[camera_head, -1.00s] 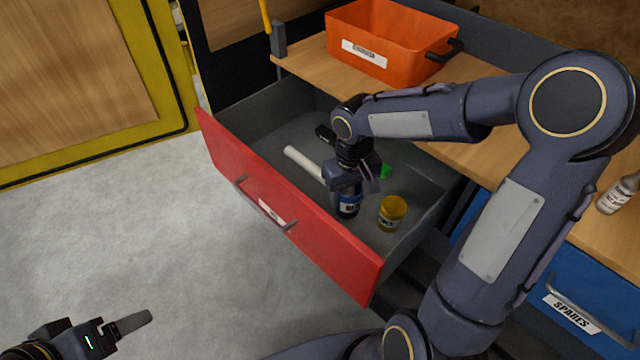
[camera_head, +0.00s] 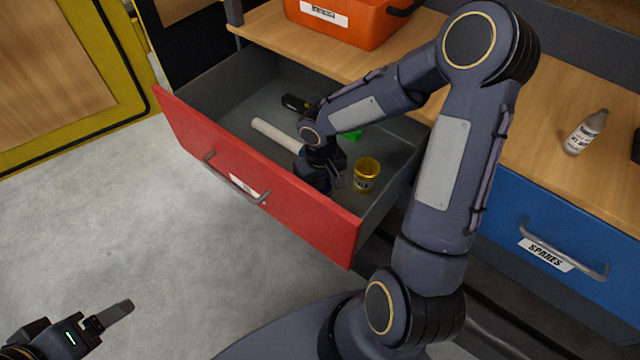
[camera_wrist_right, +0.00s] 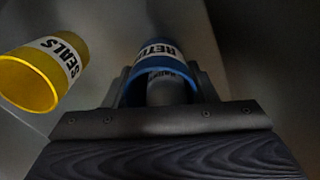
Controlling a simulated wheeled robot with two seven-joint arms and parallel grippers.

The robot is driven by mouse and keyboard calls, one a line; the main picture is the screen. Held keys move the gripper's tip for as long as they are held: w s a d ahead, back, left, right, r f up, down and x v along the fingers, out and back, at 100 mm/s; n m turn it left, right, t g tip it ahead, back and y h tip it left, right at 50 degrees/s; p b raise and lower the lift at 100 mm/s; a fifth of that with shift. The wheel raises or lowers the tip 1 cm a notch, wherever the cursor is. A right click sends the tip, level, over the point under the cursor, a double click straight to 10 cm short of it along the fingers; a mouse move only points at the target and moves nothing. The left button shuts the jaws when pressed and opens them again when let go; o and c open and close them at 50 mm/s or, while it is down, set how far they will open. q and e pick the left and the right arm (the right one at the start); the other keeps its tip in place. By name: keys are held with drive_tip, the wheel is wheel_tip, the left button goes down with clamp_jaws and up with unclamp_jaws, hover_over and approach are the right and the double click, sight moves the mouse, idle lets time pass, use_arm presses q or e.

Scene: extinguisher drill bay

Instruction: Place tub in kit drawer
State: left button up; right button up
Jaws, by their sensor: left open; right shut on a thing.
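The open drawer with a red front (camera_head: 300,228) stands out below the wooden counter; the label on its front is too small to read. My right gripper (camera_head: 322,180) is down inside it, near the front wall. In the right wrist view it is shut on a blue tub (camera_wrist_right: 158,48) with a white label, with one finger on each side. In the head view the gripper hides most of this tub. I cannot tell whether the tub touches the drawer floor. My left gripper (camera_head: 108,322) is open and empty over the floor at the lower left.
A yellow tub (camera_head: 366,174) labelled SEALS stands right of my right gripper. A white roll (camera_head: 275,135), a green item (camera_head: 352,135) and a black item (camera_head: 294,102) also lie in the drawer. The blue SPARES drawer (camera_head: 500,215) is shut.

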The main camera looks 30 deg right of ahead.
drive_tip(key=shift+f, duration=0.15)
drive_tip(key=o, duration=1)
drive_tip(key=shift+o, duration=0.2)
